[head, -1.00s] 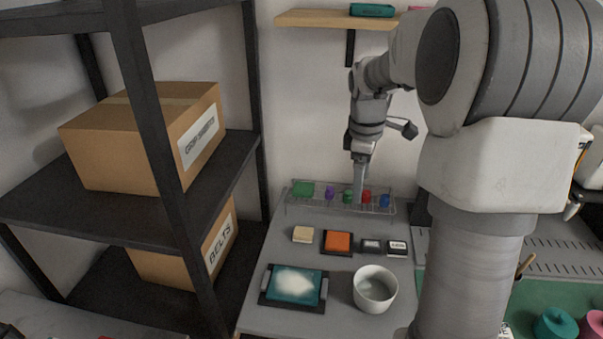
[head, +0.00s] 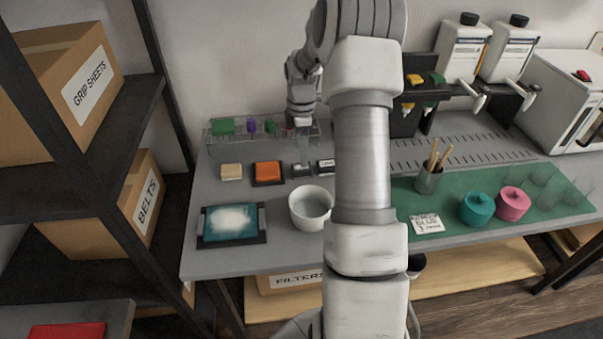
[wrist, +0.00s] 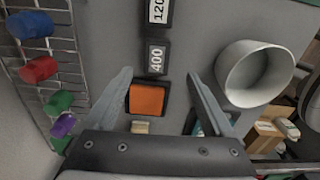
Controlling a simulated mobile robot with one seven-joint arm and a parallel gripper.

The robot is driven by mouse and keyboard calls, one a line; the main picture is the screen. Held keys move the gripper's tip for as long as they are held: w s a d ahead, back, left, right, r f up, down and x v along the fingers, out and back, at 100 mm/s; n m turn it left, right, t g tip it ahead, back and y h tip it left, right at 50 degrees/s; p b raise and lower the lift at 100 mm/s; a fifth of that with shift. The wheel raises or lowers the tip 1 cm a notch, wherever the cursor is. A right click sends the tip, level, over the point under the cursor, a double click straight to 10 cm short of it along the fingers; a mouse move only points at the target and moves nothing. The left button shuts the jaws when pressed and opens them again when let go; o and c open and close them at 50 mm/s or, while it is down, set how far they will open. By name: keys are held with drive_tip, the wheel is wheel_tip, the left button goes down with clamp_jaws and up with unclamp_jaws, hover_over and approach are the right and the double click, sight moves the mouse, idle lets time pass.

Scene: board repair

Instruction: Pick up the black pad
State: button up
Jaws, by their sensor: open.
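Two small black pads lie in a row on the grey table, with white labels reading 400 (wrist: 157,57) and what looks like 120 or 1200 (wrist: 158,12) in the wrist view.
An orange pad in a black tray (head: 267,173) and a cream block (head: 231,171) lie to the left. A wire rack (head: 215,145) with coloured pieces stands behind. A white bowl (head: 311,205) and a teal board in a black holder (head: 232,224) are in front.

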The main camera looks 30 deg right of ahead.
drive_tip(key=f, duration=0.2)
drive_tip(key=f+b, duration=0.1)
drive_tip(key=f, duration=0.4)
drive_tip(key=shift+w+d+f, duration=0.2)
drive_tip(key=shift+w, duration=0.05)
clamp_jaws()
wheel_tip(320, 180, up, 10)
drive_tip(key=p, duration=0.1)
drive_tip(key=c, duration=0.6)
unclamp_jaws()
drive_tip(key=c, duration=0.7)
